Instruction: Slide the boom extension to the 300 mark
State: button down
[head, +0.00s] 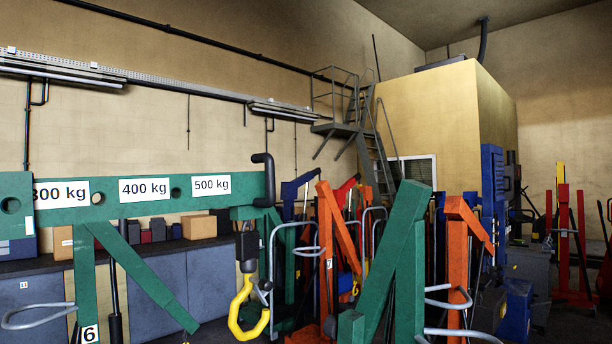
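A green boom extension (155,191) runs across the left side of the head view, with white labels reading 300 kg (62,193), 400 kg and 500 kg. Holes show between the labels. At the far left a thicker green boom sleeve (15,215) with a hole in it meets the 300 kg label and covers the start of its first digit. A black bent handle (264,180) stands at the extension's right end. A yellow hook (247,306) hangs below that end. My gripper is not in view.
A green post marked 6 (87,290) and a diagonal brace stand under the boom. Orange (328,245) and green lifting jacks (403,265) crowd the middle. Blue-grey cabinets (170,290) stand behind on the left. Metal stairs (378,160) and a yellow enclosure (440,115) are at the back.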

aim_at(57, 201)
jog(key=z, duration=0.15)
jog(key=i, duration=1)
jog(key=u, duration=0.05)
